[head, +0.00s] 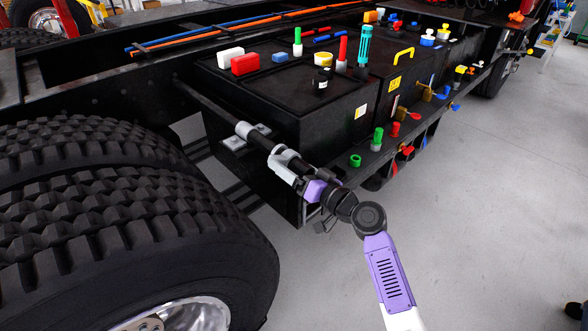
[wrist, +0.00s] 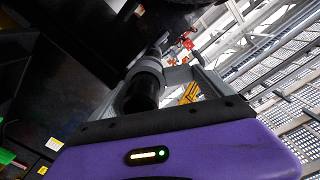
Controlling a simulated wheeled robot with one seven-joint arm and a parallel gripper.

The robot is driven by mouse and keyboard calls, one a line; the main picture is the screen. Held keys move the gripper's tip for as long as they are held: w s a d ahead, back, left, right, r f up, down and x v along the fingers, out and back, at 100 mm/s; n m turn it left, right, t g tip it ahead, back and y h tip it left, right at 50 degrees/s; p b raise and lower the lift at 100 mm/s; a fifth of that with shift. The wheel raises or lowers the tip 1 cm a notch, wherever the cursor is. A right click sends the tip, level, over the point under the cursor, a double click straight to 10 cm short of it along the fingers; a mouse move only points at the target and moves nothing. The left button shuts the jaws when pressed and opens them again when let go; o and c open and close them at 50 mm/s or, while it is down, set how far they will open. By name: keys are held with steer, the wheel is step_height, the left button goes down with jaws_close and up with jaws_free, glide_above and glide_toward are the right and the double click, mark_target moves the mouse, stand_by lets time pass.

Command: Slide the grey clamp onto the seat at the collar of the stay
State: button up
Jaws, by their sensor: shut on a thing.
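The stay (head: 213,107) is a dark bar running from the truck frame down to the right, toward my gripper. A light grey collar (head: 243,130) sits partway along it, beside a small grey bracket. The grey clamp (head: 286,158) is around the lower part of the stay, apart from the collar, with dark bar showing between them. My gripper (head: 296,172) is shut on the clamp near the stay's lower end. In the wrist view the clamp (wrist: 147,70) curves around the black bar (wrist: 143,92) between the grey fingers. The exact finger contact is hard to make out.
Large tyres (head: 110,215) stand at the left. A black box (head: 285,105) with loose coloured parts on top lies just behind the stay. A ledge (head: 385,150) with coloured knobs and valves runs to the right. The floor (head: 490,210) at right is open.

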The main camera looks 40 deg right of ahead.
steer(key=shift+w+b, duration=0.3)
steer(key=shift+w, duration=0.75)
steer(key=o, duration=1.3)
steer(key=s+b, duration=0.1)
steer(key=s, duration=0.7)
steer(key=shift+w+d, duration=0.1)
